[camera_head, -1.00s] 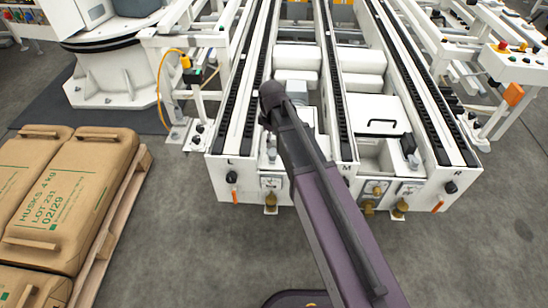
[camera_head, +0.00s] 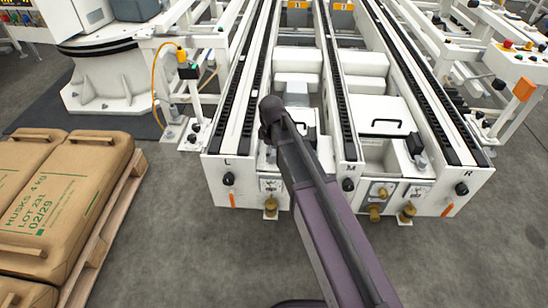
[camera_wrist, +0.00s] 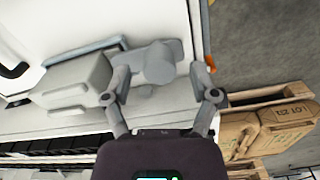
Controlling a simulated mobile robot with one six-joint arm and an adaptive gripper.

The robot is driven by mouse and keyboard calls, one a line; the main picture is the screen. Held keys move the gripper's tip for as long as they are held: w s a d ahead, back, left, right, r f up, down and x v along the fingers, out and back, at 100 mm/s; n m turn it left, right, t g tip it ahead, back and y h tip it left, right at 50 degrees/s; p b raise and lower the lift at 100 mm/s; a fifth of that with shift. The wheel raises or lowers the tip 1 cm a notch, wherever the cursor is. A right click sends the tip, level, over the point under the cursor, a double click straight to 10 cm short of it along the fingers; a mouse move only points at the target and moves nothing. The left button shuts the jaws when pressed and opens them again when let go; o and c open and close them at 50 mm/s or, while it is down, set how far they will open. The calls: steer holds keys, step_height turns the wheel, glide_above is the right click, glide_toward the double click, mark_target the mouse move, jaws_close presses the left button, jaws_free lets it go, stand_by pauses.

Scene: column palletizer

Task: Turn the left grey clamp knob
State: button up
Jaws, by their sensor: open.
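The left grey clamp knob (camera_wrist: 158,62) shows in the wrist view as a rounded grey piece on the white frame, just beyond and between my fingertips. My gripper (camera_wrist: 162,97) is open, with one finger on either side of the knob's line and nothing held. I cannot tell whether either finger touches the knob. In the head view my arm covers most of the left bay; a small grey part (camera_head: 269,154) shows there beside the L rail.
The white conveyor frame (camera_head: 217,168) carries black-lined rails marked L, M and R. Black knobs and orange levers (camera_head: 232,200) sit on its front. A grey box part (camera_wrist: 75,82) lies left of the knob in the wrist view. Brown sacks (camera_head: 75,190) lie on a wooden pallet (camera_head: 112,215) at left.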

steer(key=shift+f, duration=0.4)
